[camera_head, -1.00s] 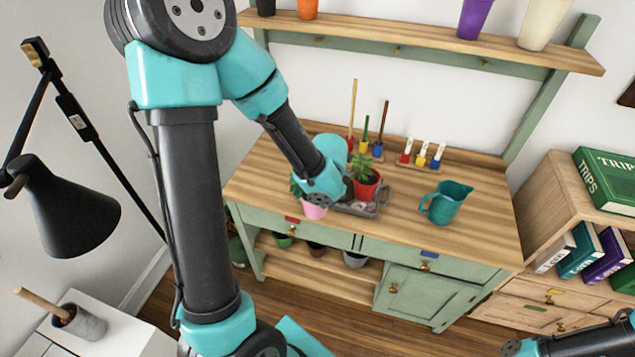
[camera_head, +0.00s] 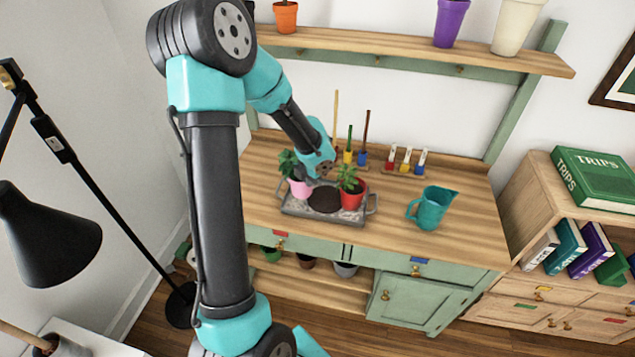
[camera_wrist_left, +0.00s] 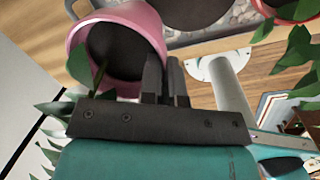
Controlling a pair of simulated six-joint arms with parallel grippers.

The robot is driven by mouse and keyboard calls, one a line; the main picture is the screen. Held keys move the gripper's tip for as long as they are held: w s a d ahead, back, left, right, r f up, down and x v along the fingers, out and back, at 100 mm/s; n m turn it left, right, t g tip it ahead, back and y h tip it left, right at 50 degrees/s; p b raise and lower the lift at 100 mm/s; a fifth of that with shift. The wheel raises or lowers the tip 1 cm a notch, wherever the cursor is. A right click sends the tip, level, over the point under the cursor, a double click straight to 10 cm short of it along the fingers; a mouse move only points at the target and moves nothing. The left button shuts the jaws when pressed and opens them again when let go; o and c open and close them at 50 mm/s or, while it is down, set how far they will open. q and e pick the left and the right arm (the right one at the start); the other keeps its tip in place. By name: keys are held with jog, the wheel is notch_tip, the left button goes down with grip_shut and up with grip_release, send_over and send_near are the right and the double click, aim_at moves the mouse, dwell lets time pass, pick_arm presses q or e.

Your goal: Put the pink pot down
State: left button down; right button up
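The pink pot (camera_head: 300,188) with a green plant is at the left end of the grey tray (camera_head: 296,212) on the wooden bench. I cannot tell if its base touches the tray. My left gripper (camera_head: 318,178) is at the pot's right side. In the left wrist view the two dark fingers (camera_wrist_left: 165,82) are close together on the rim of the pink pot (camera_wrist_left: 147,32), one inside and one outside. A red pot (camera_head: 353,198) with a plant stands at the tray's right end, with a dark round patch (camera_head: 325,199) between the pots. My right gripper is out of view.
A teal jug (camera_head: 432,208) stands right of the tray. Small tools (camera_head: 405,160) stand at the bench's back. A shelf (camera_head: 400,48) with pots runs above. A black lamp (camera_head: 45,235) is at left. The bench front right is clear.

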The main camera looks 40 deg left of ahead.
pick_arm(q)
jog(key=shift+w+a, duration=0.45)
jog(key=shift+a, duration=0.1)
jog(key=shift+a, duration=0.1)
jog(key=shift+w+a+f, duration=0.1)
jog(key=shift+w+a, duration=0.1)
jog(key=shift+w, duration=0.05)
jog(key=shift+f, duration=1.75)
jog(key=shift+f, duration=0.1)
jog(key=c, duration=1.3)
grip_release()
jog(key=shift+c, duration=0.2)
